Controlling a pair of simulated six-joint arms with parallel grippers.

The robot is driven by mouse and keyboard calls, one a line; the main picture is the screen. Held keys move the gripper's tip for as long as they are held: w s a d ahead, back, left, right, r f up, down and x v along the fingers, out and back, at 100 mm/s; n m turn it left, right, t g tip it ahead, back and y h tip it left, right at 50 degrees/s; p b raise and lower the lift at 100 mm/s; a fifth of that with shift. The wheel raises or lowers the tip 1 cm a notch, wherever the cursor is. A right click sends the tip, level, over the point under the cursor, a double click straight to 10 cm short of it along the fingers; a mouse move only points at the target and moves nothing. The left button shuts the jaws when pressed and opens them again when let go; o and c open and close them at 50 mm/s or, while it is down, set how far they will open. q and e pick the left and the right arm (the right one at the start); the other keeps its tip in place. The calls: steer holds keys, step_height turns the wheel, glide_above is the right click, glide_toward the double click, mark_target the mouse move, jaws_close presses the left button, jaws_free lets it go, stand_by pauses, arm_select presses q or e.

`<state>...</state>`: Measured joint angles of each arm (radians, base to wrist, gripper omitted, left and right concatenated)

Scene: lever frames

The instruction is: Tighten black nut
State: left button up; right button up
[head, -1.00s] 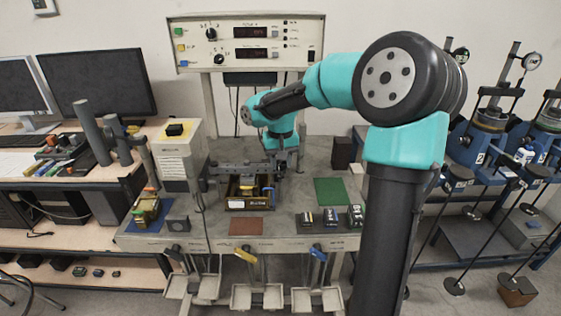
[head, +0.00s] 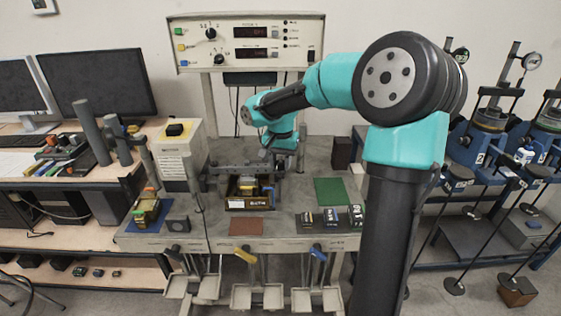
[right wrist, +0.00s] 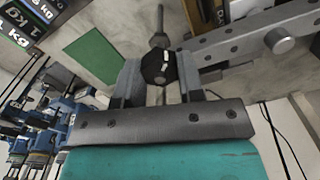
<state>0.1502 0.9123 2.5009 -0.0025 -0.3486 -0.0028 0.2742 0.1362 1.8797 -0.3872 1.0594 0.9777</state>
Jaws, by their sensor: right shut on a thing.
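The black nut (right wrist: 157,66), with a white mark on its face, sits on a grey threaded rod (right wrist: 160,30) in the right wrist view. My right gripper (right wrist: 159,76) is shut on the nut, one grey finger on each side of it. In the head view my right wrist hangs over the back of the bench, and its fingers and the nut are too small or hidden to make out. A grey beam (right wrist: 245,38) with a round knob lies beside the nut. My left gripper is not in view.
A brass-coloured box assembly (head: 249,203) stands below the grey bar on the bench. Several small black weights (head: 331,217) stand at the front right, near a green mat (head: 329,191). A brown mat (head: 246,227) lies clear at the front. A control panel (head: 247,43) stands behind.

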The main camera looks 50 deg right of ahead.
steer(key=o, duration=0.9)
steer(key=shift+r, duration=0.1)
step_height(320, 180, up, 17)
steer(key=shift+r, duration=0.15)
stand_by(0.6)
step_height(320, 180, down, 16)
steer(key=shift+r, duration=0.25)
stand_by(0.5)
